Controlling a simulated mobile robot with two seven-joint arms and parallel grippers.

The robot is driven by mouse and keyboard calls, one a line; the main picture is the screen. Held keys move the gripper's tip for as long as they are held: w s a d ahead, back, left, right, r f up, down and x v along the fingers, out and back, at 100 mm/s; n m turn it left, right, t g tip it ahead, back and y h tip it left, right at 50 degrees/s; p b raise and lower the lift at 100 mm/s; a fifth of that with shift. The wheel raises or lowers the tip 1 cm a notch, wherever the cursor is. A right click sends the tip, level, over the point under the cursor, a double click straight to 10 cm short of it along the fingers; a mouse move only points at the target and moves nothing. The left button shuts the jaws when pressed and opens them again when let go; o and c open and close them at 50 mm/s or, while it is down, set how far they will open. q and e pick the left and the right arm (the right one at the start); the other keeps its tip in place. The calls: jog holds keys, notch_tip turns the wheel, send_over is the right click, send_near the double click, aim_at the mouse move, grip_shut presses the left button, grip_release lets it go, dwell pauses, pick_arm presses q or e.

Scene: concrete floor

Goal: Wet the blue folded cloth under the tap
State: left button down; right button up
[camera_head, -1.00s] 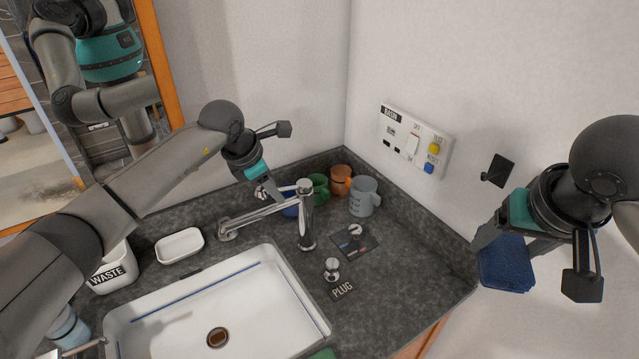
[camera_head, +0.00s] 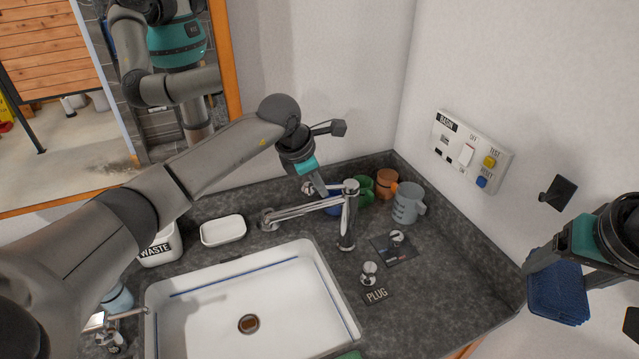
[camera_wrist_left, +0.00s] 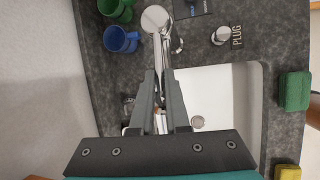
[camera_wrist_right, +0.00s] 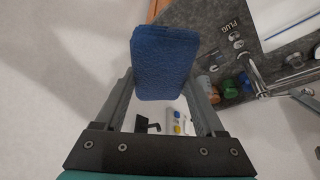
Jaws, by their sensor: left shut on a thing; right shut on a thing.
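The blue folded cloth (camera_head: 558,290) hangs in my right gripper (camera_head: 548,262), in front of the right wall and beyond the counter's right edge. It also shows between the right fingers in the right wrist view (camera_wrist_right: 165,62). The chrome tap (camera_head: 347,220) stands behind the white sink (camera_head: 325,290). Its long horizontal part reaches left along the back. My left gripper (camera_head: 318,190) is at the tap, shut on part of it; the left wrist view shows the tap (camera_wrist_left: 157,20) running to its fingers (camera_wrist_left: 158,78). I see no water stream.
Blue, green, orange and grey mugs (camera_head: 407,203) stand in the back corner. A soap dish (camera_head: 223,230) and waste bin (camera_head: 160,247) are at the left. A plug knob (camera_head: 369,273) is right of the sink. Green (camera_wrist_left: 294,91) and yellow (camera_wrist_left: 287,172) sponges lie in front. The sink is empty.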

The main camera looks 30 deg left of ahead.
dwell(0.8)
pick_arm(q)
jog(key=shift+w+d+r+g+y+p, duration=0.15)
jog(key=shift+r+g+y+p, duration=0.25)
jog(key=shift+r+p, duration=0.1)
pick_arm(e)
jog(key=shift+r, duration=0.45)
pick_arm(q)
jog(key=c, duration=0.9)
grip_release()
jog(key=b+v, duration=0.1)
jog(key=v, duration=1.1)
jog(key=shift+b, duration=0.4)
pick_arm(e)
jog(key=shift+f, duration=0.8)
